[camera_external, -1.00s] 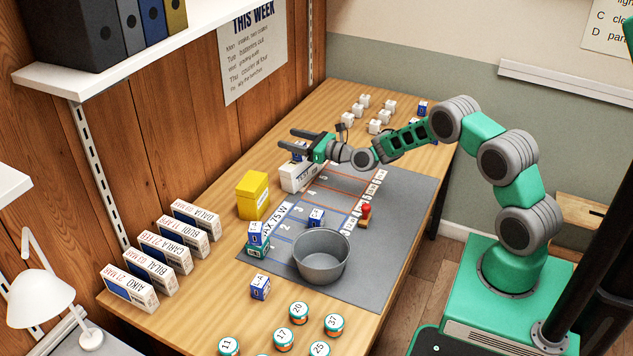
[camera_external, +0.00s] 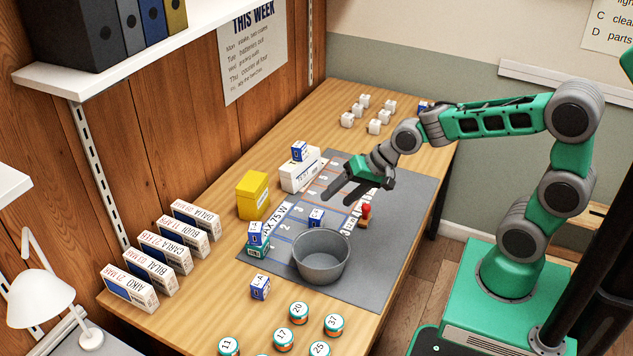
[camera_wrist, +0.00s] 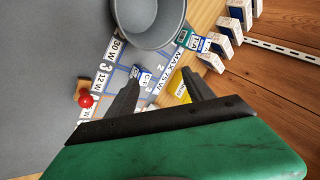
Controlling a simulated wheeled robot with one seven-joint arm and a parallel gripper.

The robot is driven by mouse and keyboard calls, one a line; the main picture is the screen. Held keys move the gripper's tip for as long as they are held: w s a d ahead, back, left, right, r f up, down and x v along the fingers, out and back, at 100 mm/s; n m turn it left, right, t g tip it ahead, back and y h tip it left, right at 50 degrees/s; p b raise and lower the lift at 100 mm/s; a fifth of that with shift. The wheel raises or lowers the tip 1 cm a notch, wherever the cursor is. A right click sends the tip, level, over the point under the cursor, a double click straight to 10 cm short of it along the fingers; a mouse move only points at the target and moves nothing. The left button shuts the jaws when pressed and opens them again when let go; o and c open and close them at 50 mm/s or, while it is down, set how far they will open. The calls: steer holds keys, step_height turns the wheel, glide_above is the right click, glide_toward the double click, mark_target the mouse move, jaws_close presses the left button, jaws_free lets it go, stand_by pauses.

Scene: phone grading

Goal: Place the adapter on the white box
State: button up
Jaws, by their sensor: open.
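The long white box (camera_external: 297,176) stands at the back left of the grey mat in the external view. A small blue-and-white cube (camera_external: 299,151), apparently the adapter, rests on top of it, apart from my gripper. My gripper (camera_external: 340,196) is open and empty, above the mat to the right of the white box and pointing toward the lower left. Its two fingers also show in the wrist view (camera_wrist: 161,80). Another blue-and-white cube (camera_external: 317,216) lies on the mat below; in the wrist view it appears (camera_wrist: 145,78) by one finger.
A grey metal pot (camera_external: 321,258) and a red-topped stamp (camera_external: 365,213) stand on the mat (camera_external: 405,208). A yellow box (camera_external: 252,196) is left of it. Stacked small boxes (camera_external: 257,240) stand near the pot. Several white cubes (camera_external: 375,127) lie at the back.

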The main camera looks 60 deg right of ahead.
steer(key=s+n+g+h, duration=0.2)
steer(key=s+n, duration=0.6)
steer(key=s, duration=0.9)
steer(key=shift+d+r+n+g, duration=0.2)
steer(key=shift+r+n+g, duration=0.2)
steer(key=shift+g, duration=0.6)
